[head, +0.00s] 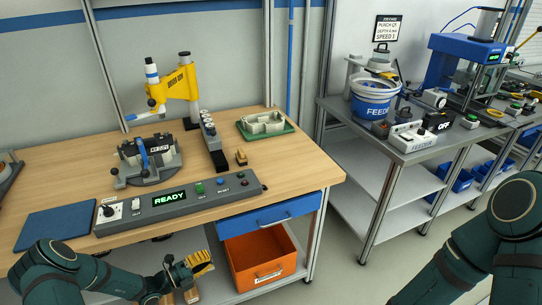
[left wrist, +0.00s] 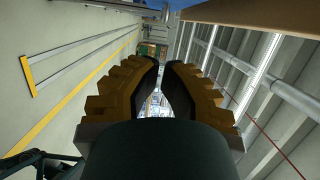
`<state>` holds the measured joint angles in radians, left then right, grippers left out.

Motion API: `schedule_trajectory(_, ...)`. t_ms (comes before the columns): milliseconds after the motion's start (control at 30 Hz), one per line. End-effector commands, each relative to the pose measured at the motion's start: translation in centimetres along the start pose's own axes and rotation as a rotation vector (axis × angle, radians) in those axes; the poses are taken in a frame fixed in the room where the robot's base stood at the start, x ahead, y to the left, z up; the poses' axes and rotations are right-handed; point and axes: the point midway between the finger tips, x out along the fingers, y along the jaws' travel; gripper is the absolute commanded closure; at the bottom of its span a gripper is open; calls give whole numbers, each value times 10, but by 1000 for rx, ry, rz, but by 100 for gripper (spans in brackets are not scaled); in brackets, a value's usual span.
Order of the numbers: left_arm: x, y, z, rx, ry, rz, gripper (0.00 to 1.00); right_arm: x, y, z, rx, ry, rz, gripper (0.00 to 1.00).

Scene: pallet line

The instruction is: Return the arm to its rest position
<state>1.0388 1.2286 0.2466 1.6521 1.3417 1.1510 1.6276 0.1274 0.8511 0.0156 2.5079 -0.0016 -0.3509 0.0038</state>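My left arm comes in at the lower left of the head view. Its gripper (head: 203,262), with yellow-orange stepped fingers, hangs in front of the workbench's front edge, left of the orange bin. In the left wrist view the two fingers (left wrist: 164,68) have black inner pads and a narrow light gap between them. The gripper is open and nothing is seen held in it. My right arm shows at the right edge of the head view; its gripper is out of frame.
The wooden workbench (head: 62,178) carries a control box (head: 180,203) reading READY, a yellow press (head: 175,88), a clamp fixture (head: 148,160) and a blue mat (head: 55,226). An orange bin (head: 262,262) sits below. A feeder table (head: 345,112) stands right; open floor lies between.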

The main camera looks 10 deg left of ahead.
Motion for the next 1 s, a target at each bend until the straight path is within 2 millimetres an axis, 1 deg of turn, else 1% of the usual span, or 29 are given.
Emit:
schedule_trajectory(67, 4, 0, -5, 14, 19, 10, 100, 0, 0, 0, 0, 0, 0, 53)
schedule_trajectory(167, 17, 3, -28, 89, 110, 61, 100, 0, 0, 0, 0, 0, 0, 53)
schedule_trajectory(267, 36, 8, -77, 268, 308, 148, 100, 0, 0, 0, 0, 0, 0, 53)
schedule_trajectory(300, 42, 12, -103, 377, 421, 184, 100, 0, 0, 0, 0, 0, 0, 53)
schedule_trajectory(333, 44, 15, -123, 474, 517, 209, 100, 0, 0, 0, 0, 0, 0, 53)
schedule_trajectory(367, 45, 17, -144, 582, 620, 227, 100, 0, 0, 0, 0, 0, 0, 53)
schedule_trajectory(400, 42, 21, -168, 730, 755, 238, 100, 0, 0, 0, 0, 0, 0, 53)
schedule_trajectory(467, 35, 25, -198, 960, 955, 228, 100, 0, 0, 0, 0, 0, 0, 53)
schedule_trajectory(500, 28, 27, -214, 1119, 1085, 204, 100, 0, 0, 0, 0, 0, 0, 53)
schedule_trajectory(567, 18, 28, -232, 1364, 1272, 141, 100, 0, 0, 0, 0, 0, 0, 53)
schedule_trajectory(600, 12, 27, -241, 1530, 1391, 79, 100, 0, 0, 0, 0, 0, 0, 53)
schedule_trajectory(633, 8, 26, -246, 1655, 1475, 24, 100, 0, 0, 0, 0, 0, 0, 53)
schedule_trajectory(667, 5, 24, -250, 1781, 1554, -38, 100, 0, 0, 0, 0, 0, 0, 53)
schedule_trajectory(700, 3, 20, -254, 1946, 1648, -130, 100, 0, 0, 0, 0, 0, 0, 53)
schedule_trajectory(767, 2, 14, -260, 2176, 1764, -286, 100, 0, 0, 0, 0, 0, 0, 53)
schedule_trajectory(800, 3, 8, -262, 2316, 1821, -391, 100, 0, 0, 0, 0, 0, 0, 53)
schedule_trajectory(833, 4, 4, -264, 2412, 1855, -470, 100, 0, 0, 0, 0, 0, 0, 53)
schedule_trajectory(867, 5, -1, -266, -2447, -1843, 532, 100, 0, 0, 0, 0, 0, 0, 53)
schedule_trajectory(900, 8, -6, -269, -2372, -1738, 580, 100, 0, 0, 0, 0, 0, 0, 53)
schedule_trajectory(1000, 13, -17, -275, -2239, -1552, 653, 100, 0, 0, 0, 0, 0, 0, 53)
